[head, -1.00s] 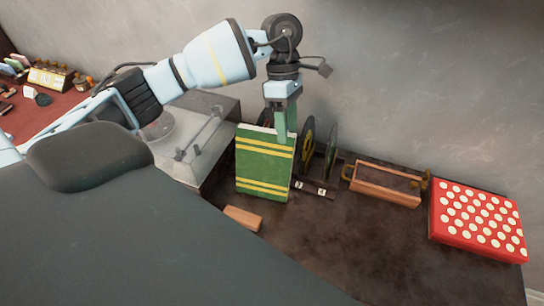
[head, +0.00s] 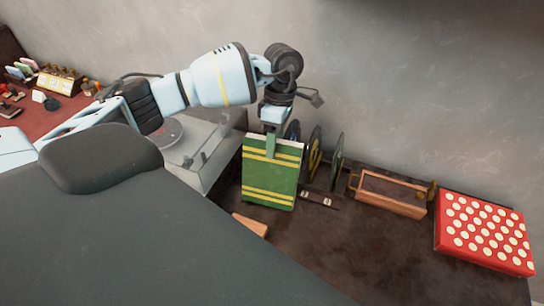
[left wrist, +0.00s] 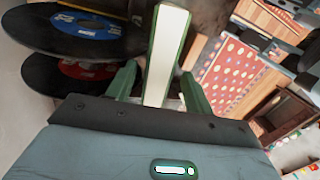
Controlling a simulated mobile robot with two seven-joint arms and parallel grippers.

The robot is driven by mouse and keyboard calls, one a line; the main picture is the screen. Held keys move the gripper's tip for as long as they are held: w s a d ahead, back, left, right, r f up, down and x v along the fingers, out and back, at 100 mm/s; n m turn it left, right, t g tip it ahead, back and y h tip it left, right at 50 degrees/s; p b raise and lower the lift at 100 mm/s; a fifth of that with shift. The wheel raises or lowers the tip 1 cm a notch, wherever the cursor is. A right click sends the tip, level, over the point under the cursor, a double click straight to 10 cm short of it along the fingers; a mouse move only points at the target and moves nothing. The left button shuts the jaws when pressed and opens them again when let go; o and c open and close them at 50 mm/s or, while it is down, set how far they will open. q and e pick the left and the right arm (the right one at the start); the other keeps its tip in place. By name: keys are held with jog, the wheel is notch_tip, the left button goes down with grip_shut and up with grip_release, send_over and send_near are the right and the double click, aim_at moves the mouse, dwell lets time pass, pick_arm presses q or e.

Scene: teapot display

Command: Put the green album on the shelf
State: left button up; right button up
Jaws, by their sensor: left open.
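The green album (head: 270,180), with yellow stripes and a pale top edge, stands upright on the dark brown surface (head: 330,255) in the head view. My left gripper (head: 271,147) is over its top edge, one finger in front of its face. In the left wrist view the album's pale edge (left wrist: 165,50) runs between the two open fingers of my left gripper (left wrist: 160,85), with gaps at both sides. My right gripper is not in view. I cannot tell which part is the shelf.
Upright discs (head: 316,152) stand in a rack just right of the album. Farther right are a wooden frame (head: 390,205) and a red dotted box (head: 485,232). A clear-covered turntable (head: 205,150) is left. A small wooden block (head: 250,224) lies in front.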

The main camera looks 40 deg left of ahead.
aim_at(270, 174)
pick_arm(q)
jog(key=x, duration=0.4)
jog(key=shift+s+d+f, duration=0.1)
jog(key=shift+s, duration=0.1)
jog(key=shift+w+f, duration=0.25)
jog(key=shift+r, duration=0.2)
grip_shut()
jog(key=shift+r, duration=0.1)
